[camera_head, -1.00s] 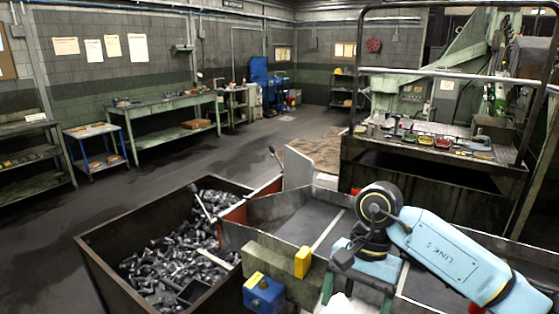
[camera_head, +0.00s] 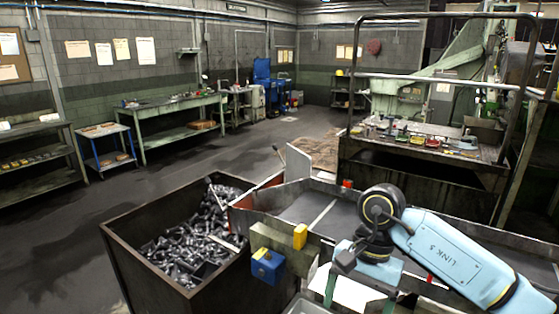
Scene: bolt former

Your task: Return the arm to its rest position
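My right arm comes in from the right edge, its pale blue link (camera_head: 455,255) sloping up to a black wrist joint (camera_head: 380,210). Below the wrist is a pale blue hand, with two greenish fingers pointing down and set wide apart. This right gripper (camera_head: 360,297) appears open, with nothing seen held between the fingers; their tips are near the bottom edge. It shows in front of the chute's near side. My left arm and gripper are out of view.
A dark bin (camera_head: 165,288) full of bolts (camera_head: 195,245) stands lower left, beside a metal chute (camera_head: 305,208) with a yellow block (camera_head: 300,236) and a blue box (camera_head: 267,266). A railed workbench (camera_head: 425,165) stands behind. The floor (camera_head: 180,175) at left is clear.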

